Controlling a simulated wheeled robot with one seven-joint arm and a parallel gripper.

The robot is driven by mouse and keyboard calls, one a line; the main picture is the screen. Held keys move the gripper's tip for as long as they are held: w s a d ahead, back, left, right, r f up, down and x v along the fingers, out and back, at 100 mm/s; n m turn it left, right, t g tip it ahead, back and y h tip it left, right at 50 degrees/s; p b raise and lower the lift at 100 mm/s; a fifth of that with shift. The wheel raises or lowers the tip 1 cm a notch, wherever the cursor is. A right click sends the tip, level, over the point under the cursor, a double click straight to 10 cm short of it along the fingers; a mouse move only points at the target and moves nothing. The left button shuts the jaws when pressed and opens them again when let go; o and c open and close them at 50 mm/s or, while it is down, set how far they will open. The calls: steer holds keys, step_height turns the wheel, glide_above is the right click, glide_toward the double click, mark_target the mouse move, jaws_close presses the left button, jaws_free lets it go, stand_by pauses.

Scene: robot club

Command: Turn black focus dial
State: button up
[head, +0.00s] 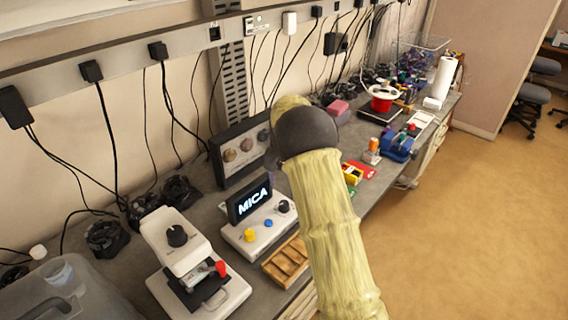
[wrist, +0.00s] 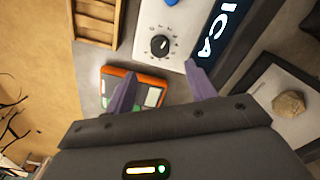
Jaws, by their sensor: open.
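A white console (head: 262,232) with a lit MICA screen (head: 253,197) stands on the bench. Its black dial (head: 284,206) sits at the right end, beside a yellow knob and a blue one. The black dial shows in the wrist view (wrist: 159,45) with a white pointer line and scale marks around it. My gripper (wrist: 160,70) is open and empty, its purple fingers apart, with the dial ahead of the gap and untouched. A second black knob (head: 177,236) tops a white instrument at the left.
An orange-edged device (wrist: 134,88) lies beside the console, partly behind my fingers. A wooden tray (head: 286,262) stands in front of the console. A dark panel with round stones (head: 239,150) stands behind it. Loose cables and adapters line the wall.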

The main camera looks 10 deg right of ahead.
step_height(320, 180, up, 8)
steer(key=shift+b, duration=0.45)
steer(key=s+f+n+t, duration=0.1)
steer(key=s+f+n, duration=0.1)
steer(key=s, duration=1.3)
steer(key=s+f+n+t, duration=0.1)
steer(key=s+f+n, duration=0.1)
steer(key=s, duration=1.2)
steer(key=shift+s+f+n+t, duration=0.15)
steer(key=shift+s+n+t, duration=0.15)
steer(key=shift+s+n, duration=0.1)
steer(key=shift+c, duration=0.2)
